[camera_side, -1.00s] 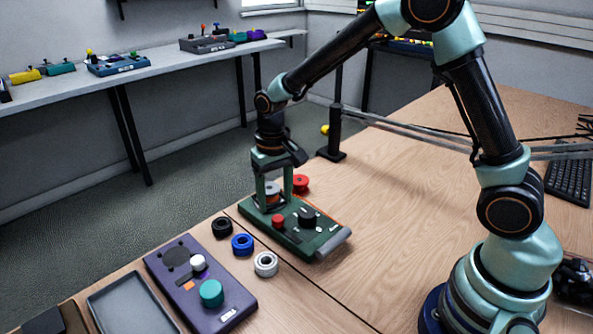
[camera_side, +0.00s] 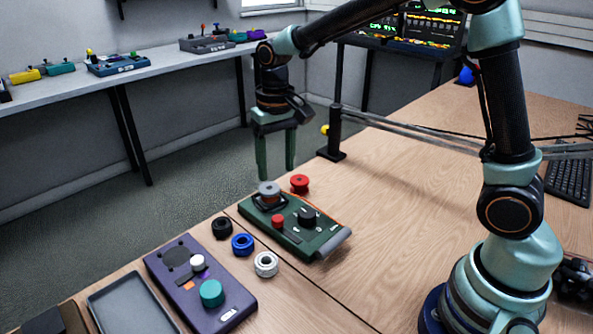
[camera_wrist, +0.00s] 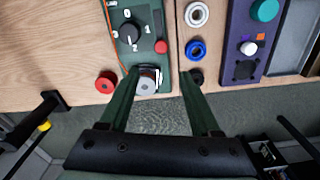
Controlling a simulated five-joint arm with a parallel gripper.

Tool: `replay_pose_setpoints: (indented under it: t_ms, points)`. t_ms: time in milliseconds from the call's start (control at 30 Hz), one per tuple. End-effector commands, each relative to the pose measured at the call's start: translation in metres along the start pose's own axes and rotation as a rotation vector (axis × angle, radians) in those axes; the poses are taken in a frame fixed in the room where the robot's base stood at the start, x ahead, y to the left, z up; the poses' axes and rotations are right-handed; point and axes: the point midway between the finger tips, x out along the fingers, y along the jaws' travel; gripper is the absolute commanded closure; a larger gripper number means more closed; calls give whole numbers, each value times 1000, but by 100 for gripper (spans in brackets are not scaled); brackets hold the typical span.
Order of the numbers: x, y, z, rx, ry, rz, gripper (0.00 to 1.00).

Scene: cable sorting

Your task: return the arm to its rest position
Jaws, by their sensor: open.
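My gripper (camera_side: 275,172) is open and empty, raised above the far end of the green control box (camera_side: 325,239). Its two fingers point down, and the wrist view shows them apart (camera_wrist: 155,75). The green box lies on the wooden table with a grey spool (camera_side: 269,190) at its far end, below the fingers. A red button and a black knob (camera_side: 307,217) sit on the box. In the wrist view the grey spool (camera_wrist: 147,84) shows between the fingers. My arm is bent, with its forearm reaching left from the upper arm.
A red spool (camera_side: 300,183) stands beside the box. Black (camera_side: 221,227), blue (camera_side: 242,244) and white (camera_side: 266,264) rings lie to its left. A purple box (camera_side: 205,300) and a grey tray (camera_side: 130,306) are at front left. A black post (camera_side: 334,133) stands behind. The table's middle is clear.

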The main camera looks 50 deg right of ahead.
Motion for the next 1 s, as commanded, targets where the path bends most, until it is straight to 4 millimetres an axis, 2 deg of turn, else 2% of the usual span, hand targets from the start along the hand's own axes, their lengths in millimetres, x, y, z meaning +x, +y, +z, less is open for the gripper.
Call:
replay_pose_setpoints:
  t_ms: [300, 500, 800, 1000]
  points:
    - [-56, 33, 40, -72, 162, -42, 36]
    - [-77, 54, 72, -125, 275, -55, 36]
    - [-83, 78, 113, -192, 424, -53, 36]
    - [-80, 83, 123, -212, 464, -48, 36]
